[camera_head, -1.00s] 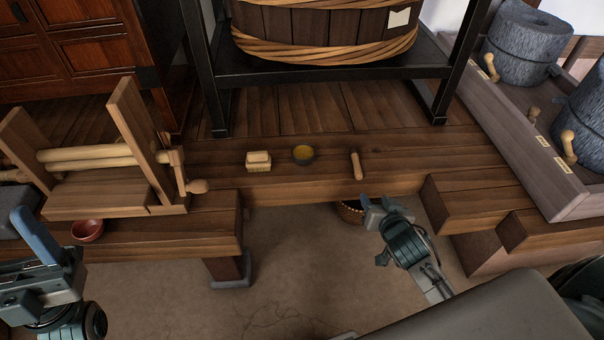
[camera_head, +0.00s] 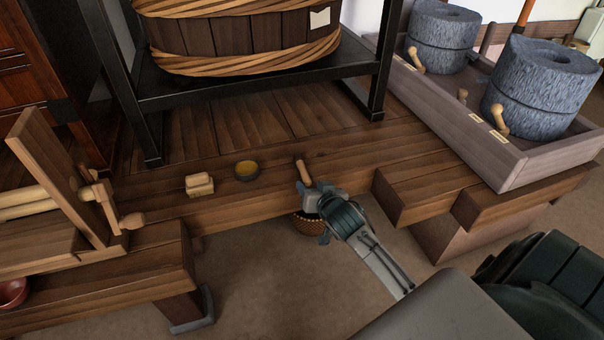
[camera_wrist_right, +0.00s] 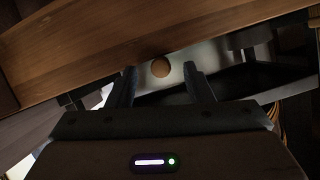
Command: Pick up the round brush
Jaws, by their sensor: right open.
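A short tan wooden handle (camera_head: 302,168), which appears to be the round brush, lies on the dark wooden platform near its front edge. Its bristles cannot be made out. My right gripper (camera_head: 312,190) is at the platform's front edge, close to the handle's near end, and partly overlaps it in the head view. My left gripper is out of view.
A woven basket (camera_head: 309,226) sits below the platform edge. A black stand (camera_head: 270,80) holds a wooden tub behind. Stone querns (camera_head: 541,88) are at right.

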